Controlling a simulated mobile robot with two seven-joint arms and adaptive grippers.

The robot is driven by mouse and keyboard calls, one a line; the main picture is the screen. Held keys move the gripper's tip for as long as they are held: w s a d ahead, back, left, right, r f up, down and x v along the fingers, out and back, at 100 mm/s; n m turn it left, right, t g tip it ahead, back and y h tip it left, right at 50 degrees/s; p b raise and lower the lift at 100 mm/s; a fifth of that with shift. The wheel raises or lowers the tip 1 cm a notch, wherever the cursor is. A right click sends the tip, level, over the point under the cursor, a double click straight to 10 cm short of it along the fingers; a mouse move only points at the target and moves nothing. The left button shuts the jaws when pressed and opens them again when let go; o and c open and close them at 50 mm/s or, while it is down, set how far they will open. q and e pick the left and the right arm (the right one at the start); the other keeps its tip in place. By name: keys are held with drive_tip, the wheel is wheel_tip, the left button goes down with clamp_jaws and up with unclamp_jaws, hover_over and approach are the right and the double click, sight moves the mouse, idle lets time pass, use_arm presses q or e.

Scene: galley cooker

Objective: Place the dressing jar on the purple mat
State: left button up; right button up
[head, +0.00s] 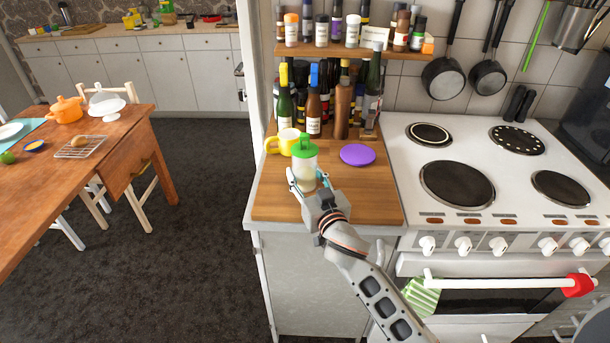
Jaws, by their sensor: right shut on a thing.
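The dressing jar (305,155) is a clear jar with pale contents and a green lid. It is upright over the wooden counter beside the stove. My right gripper (308,182) is shut on its lower part, and the fingers hide some of the base. I cannot tell whether the jar touches the counter. The purple mat (358,154) is a small round disc lying flat on the counter, to the right of the jar and bare on top. My left gripper is not in view.
Several bottles (314,105) and a pepper mill (343,110) stand behind. The white stove (482,178) adjoins on the right. The front of the wooden counter (368,203) is clear.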

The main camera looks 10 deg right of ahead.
drive_tip(key=o, duration=1.1)
drive_tip(key=shift+f, duration=0.15)
drive_tip(key=shift+o, duration=0.7)
